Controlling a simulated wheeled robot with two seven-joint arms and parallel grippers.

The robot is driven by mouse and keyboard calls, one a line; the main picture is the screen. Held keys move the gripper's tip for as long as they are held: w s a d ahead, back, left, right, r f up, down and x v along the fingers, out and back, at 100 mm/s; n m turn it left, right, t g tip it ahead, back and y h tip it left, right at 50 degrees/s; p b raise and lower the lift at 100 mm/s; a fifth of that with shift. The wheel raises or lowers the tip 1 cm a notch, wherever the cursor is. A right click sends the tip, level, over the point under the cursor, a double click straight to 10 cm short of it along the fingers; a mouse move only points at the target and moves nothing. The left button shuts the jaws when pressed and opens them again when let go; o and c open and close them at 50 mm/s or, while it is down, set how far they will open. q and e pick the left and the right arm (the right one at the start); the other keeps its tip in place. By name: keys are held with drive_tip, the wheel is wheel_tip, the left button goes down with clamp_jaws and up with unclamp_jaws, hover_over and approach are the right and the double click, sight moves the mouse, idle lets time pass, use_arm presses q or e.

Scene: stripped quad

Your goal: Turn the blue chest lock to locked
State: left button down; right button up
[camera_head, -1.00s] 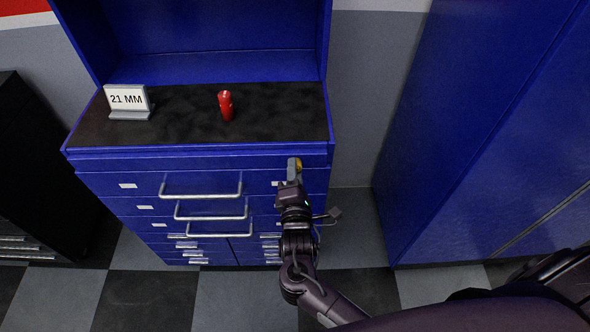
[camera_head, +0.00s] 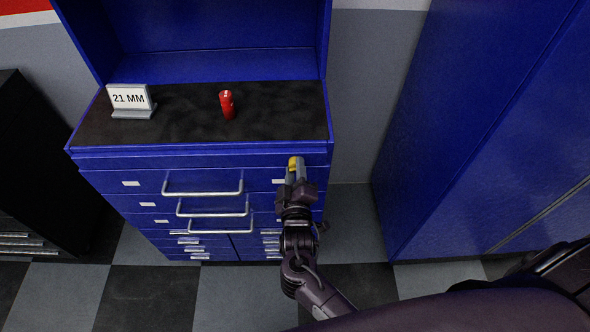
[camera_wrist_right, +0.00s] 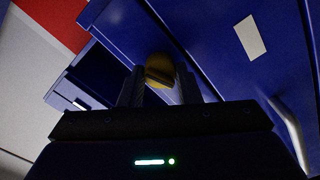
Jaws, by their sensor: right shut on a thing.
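The blue chest (camera_head: 110,180) stands in front of me with several drawers. Its lock (camera_head: 293,163) is a yellow, brass-like knob at the upper right of the drawer front. It also shows in the right wrist view (camera_wrist_right: 158,68), between the two fingers. My right gripper (camera_head: 296,172) is at the drawer front and shut on the lock. In the right wrist view my right gripper (camera_wrist_right: 160,88) is rolled relative to the chest. The fingers hide part of the lock, so I cannot read its setting. My left gripper is not in view.
On the chest's black top stand a "21 MM" sign (camera_head: 131,101) and a red cylinder (camera_head: 227,104). Metal drawer handles (camera_head: 203,192) stick out left of my right gripper. A tall blue cabinet (camera_head: 465,120) stands at right, and a black cabinet (camera_head: 40,170) at left.

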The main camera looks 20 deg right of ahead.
drive_tip(key=shift+m, duration=1.9)
drive_tip(key=shift+f, duration=0.1)
drive_tip(key=o, duration=1)
drive_tip(key=shift+c, duration=0.2)
drive_tip(key=b+v, duration=0.1)
drive_tip(key=v, duration=0.7)
drive_tip(key=shift+b, duration=0.35)
